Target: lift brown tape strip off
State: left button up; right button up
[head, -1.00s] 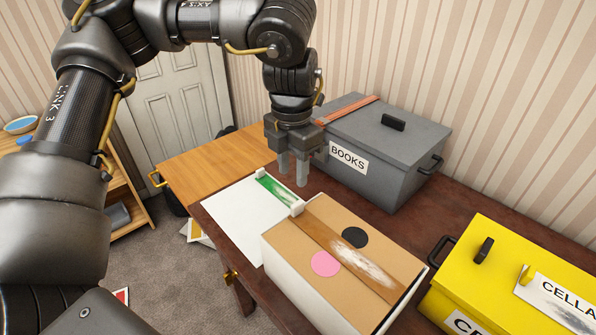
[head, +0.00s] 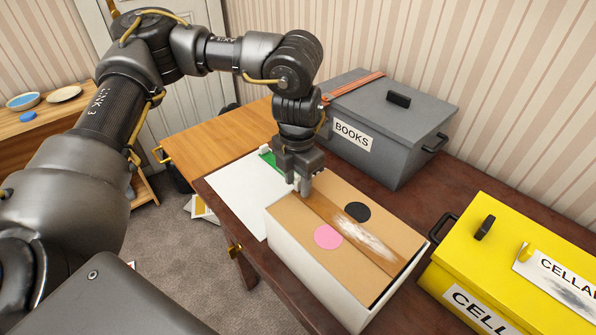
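The brown tape strip (head: 356,234) runs along the top of a cardboard-topped white box (head: 398,247), with a whitish scuffed patch on its near half. Its far end is at the box's far edge, where a small pale tab partly shows. My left gripper (head: 302,187) points down right at that end, its fingertips at the tab. The fingers look close together, but they hide the tab, so I cannot tell whether they grip it. The strip lies flat on the box. My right gripper is not in view.
A pink disc (head: 328,237) and a black disc (head: 357,212) lie on the box top beside the strip. A white board (head: 240,196) with a green strip (head: 267,158) is behind. A grey BOOKS box (head: 385,130) and a yellow CELLAR box (head: 475,250) flank it.

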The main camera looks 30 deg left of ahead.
pick_arm(q)
grip_shut()
jog(key=c, duration=0.7)
grip_release()
grip_shut()
jog(key=shift+r, duration=0.1)
jog(key=shift+r+p, duration=0.8)
jog(key=shift+p, duration=0.15)
